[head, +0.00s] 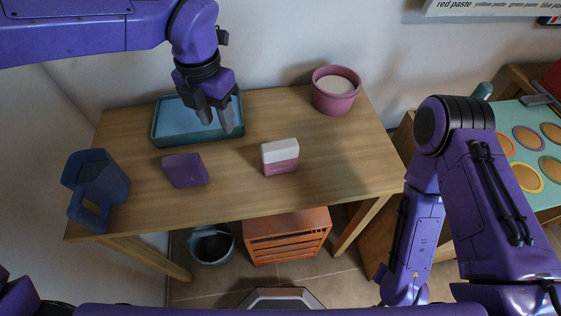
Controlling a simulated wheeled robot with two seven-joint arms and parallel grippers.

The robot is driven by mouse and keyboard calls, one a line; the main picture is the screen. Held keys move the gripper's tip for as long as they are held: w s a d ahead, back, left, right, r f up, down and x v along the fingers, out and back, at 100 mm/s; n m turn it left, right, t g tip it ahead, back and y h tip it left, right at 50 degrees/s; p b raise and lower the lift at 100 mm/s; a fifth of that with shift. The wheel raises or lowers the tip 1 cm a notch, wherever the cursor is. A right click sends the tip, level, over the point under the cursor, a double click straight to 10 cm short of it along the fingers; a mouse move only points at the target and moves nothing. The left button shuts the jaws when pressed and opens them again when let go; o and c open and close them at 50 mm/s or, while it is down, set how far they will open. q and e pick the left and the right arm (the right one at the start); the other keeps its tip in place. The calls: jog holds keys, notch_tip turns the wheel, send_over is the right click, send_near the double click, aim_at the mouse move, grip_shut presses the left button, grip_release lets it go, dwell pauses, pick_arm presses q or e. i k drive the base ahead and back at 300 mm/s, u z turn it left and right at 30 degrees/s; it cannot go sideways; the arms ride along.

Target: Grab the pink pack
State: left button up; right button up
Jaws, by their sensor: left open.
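The pink pack (281,167) stands on the wooden table, right of the middle. Its upper part is white and its lower part is pink. My left gripper (217,124) hangs above the table, over the right part of the blue tray, with its fingers pointing down. It is open with nothing between the fingers. It is up and to the left of the pink pack, apart from it. My right arm comes down at the right side of the view, but its gripper does not show.
A purple block (185,170) lies left of the pack. A teal-rimmed tray (160,133) is behind it. A blue pitcher (98,181) stands at the left edge and a pink pot (323,101) at the back right. The table (335,160) is bare right of the pack.

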aim_at(282, 156)
jog(key=z, duration=3.25)
jog(key=k, duration=0.7)
jog(key=u, duration=1.85)
